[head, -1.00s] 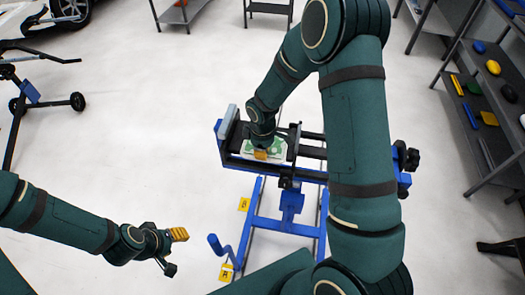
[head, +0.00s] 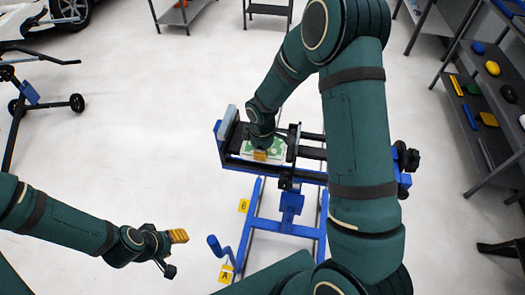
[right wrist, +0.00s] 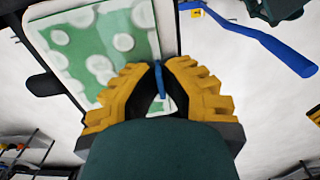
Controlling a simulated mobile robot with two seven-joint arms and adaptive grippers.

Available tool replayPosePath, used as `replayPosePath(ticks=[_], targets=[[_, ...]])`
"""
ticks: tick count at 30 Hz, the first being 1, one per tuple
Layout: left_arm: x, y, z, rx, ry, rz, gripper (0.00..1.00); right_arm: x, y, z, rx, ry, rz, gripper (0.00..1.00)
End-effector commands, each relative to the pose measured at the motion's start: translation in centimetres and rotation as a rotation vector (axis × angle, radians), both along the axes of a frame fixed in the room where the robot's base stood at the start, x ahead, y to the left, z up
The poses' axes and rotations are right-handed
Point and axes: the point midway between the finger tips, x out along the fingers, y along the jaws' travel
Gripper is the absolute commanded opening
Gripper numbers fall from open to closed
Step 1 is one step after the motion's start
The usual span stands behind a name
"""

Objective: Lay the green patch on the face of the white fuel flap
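The white fuel flap (right wrist: 50,12) is held in the stand's clamp, with white margins showing around the green patch (right wrist: 75,50). The patch has white round spots and appears to lie over the flap's face; I cannot tell whether it touches everywhere. In the head view the patch (head: 276,146) is partly hidden by my right gripper (head: 261,156). In the right wrist view the right gripper (right wrist: 159,72) has its yellow fingers closed on a thin blue strip, seemingly the patch's tab. My left gripper (head: 176,252) is open and empty, away from the stand at lower left.
The blue and black stand (head: 256,222) holds the flap, with a crank handle (head: 221,250) in front. A shelf rack (head: 468,120) with coloured items stands at right. A wheeled frame (head: 30,90) is at left. The floor between is clear.

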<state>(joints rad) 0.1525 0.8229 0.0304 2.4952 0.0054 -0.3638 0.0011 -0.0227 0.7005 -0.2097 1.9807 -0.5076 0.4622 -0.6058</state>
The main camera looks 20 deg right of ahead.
Motion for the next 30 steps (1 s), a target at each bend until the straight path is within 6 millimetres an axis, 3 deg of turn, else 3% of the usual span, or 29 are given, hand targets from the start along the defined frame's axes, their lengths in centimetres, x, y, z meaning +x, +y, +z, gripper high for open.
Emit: replayPosePath(ticks=[1, 3, 14, 17, 30], targets=[[0.0, 0.0, 0.0, 0.0, 0.0, 0.0, 0.47, 0.0, -0.1, 0.0, -0.001, -0.001, -0.001, 0.22], [0.0, 0.0, 0.0, 0.0, 0.0, 0.0, 0.47, 0.0, -0.1, 0.0, -0.001, -0.001, -0.001, 0.39], [0.0, 0.0, 0.0, 0.0, 0.0, 0.0, 0.47, 0.0, 0.0, 0.4, -0.001, -0.001, -0.001, 0.39], [0.0, 0.0, 0.0, 0.0, 0.0, 0.0, 0.47, 0.1, 0.0, 1.6, 0.0, -0.004, -0.001, 0.39], [0.0, 0.0, 0.0, 0.0, 0.0, 0.0, 0.47, -0.1, 0.1, 10.0, 0.0, -0.005, 0.0, 0.39]])
